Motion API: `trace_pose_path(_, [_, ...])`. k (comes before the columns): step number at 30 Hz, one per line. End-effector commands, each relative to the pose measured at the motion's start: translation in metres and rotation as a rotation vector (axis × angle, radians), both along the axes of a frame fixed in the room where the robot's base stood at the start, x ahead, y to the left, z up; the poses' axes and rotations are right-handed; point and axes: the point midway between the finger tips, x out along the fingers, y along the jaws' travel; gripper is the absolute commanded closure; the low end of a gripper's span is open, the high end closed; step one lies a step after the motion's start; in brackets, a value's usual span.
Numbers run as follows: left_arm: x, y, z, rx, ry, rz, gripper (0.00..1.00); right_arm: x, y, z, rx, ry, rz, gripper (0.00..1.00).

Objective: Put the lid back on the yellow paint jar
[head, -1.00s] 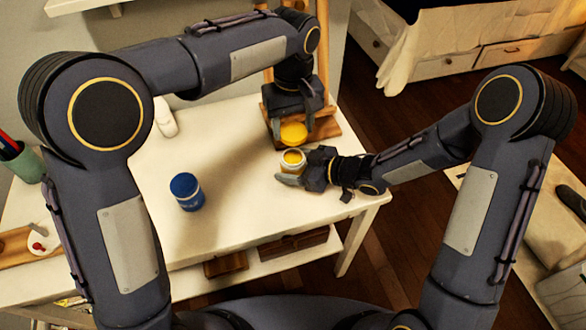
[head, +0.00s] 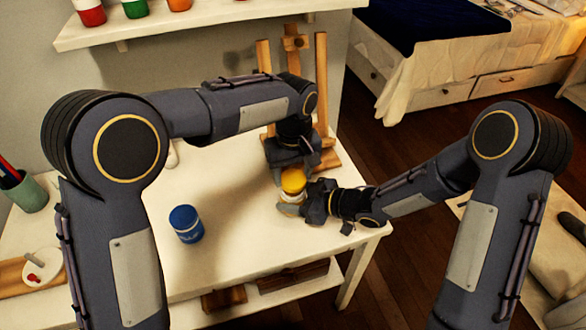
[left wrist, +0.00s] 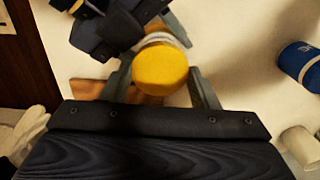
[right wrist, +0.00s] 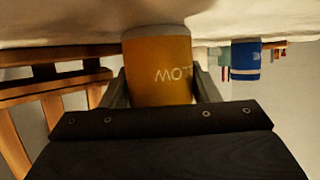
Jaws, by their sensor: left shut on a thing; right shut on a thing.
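The yellow paint jar (head: 290,198) stands upright near the table's right side; its lettered yellow side shows upside down in the right wrist view (right wrist: 158,72). My right gripper (head: 296,204) is shut on the jar from the right. The yellow lid (head: 293,180) is directly over the jar's mouth, and its round top faces the camera in the left wrist view (left wrist: 160,70). No clear gap shows between lid and jar; I cannot tell whether the lid is fully seated.
A blue paint jar (head: 186,223) stands to the left on the white table (head: 225,225). A wooden easel (head: 322,90) stands close behind my left gripper. A green cup of pens (head: 22,192) and a palette (head: 42,266) are at far left. A shelf (head: 200,22) holds several jars above.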

Motion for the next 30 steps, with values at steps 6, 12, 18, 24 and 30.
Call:
trace_pose_path(6, [0.000, 0.000, 0.000, 0.000, 0.000, 0.000, 0.67, 0.000, 0.000, 0.000, 0.000, 0.000, 0.000, 0.86])
trace_pose_path(12, [0.000, 0.000, 0.000, 0.000, 0.000, 0.000, 0.67, 0.000, 0.000, 0.000, 0.000, 0.000, 0.000, 0.86])
trace_pose_path(18, [0.000, 0.000, -0.010, 0.001, 0.001, 0.000, 0.67, 0.000, 0.000, 0.000, 0.001, 0.000, 0.000, 0.86])
trace_pose_path(24, [0.000, 0.000, -0.018, -0.001, 0.000, 0.000, 0.67, 0.000, 0.000, 0.000, 0.001, 0.000, 0.000, 0.86])
trace_pose_path(30, [0.000, 0.000, -0.018, -0.001, 0.000, 0.000, 0.67, 0.000, 0.000, 0.000, 0.001, 0.000, 0.000, 0.86])
